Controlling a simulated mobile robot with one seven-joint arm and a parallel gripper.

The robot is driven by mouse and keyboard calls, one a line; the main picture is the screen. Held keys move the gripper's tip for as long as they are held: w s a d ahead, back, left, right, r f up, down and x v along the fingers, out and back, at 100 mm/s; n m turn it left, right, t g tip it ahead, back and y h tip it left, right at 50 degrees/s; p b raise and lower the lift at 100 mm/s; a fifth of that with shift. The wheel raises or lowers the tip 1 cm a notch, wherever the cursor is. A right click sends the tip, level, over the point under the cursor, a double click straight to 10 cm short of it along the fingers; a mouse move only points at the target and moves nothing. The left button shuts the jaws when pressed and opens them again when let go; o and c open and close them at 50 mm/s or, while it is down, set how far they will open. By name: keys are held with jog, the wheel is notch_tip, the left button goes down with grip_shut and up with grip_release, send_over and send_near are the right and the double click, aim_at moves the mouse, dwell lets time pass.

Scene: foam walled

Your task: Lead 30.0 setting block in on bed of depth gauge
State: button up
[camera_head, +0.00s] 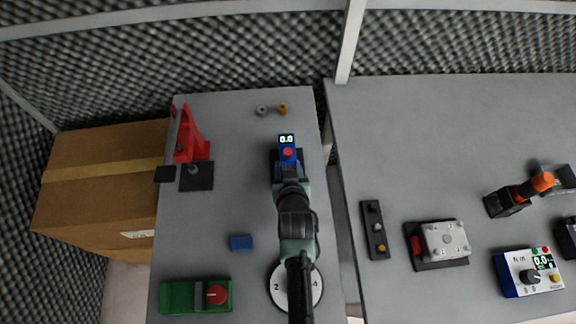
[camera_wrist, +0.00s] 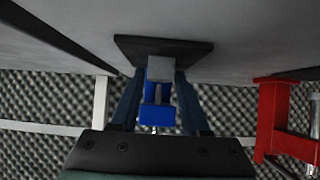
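The depth gauge (camera_head: 287,143) is a blue unit with a lit 0.0 display and a red button, near the far right of the left table. Its dark bed (camera_wrist: 190,48) shows in the wrist view beyond my fingertips. My gripper (camera_wrist: 160,72) has a finger on each side of a small grey block (camera_wrist: 160,68), the likely setting block, and looks shut on it. The block overlaps the bed in the picture; I cannot tell whether they touch. A blue part (camera_wrist: 156,113) of the gauge shows between my fingers. In the head view my arm hides the block and most of the bed.
A red stand (camera_head: 190,142) is left of the gauge. A blue block (camera_head: 240,242), a green fixture (camera_head: 180,297) and a numbered white dial (camera_head: 275,285) lie nearer. Small grey and brass pieces (camera_head: 272,109) are behind. The right table (camera_head: 430,130) holds several other devices.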

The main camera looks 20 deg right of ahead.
grip_shut()
jog(key=o, duration=0.5)
grip_release()
jog(key=v, duration=1.3)
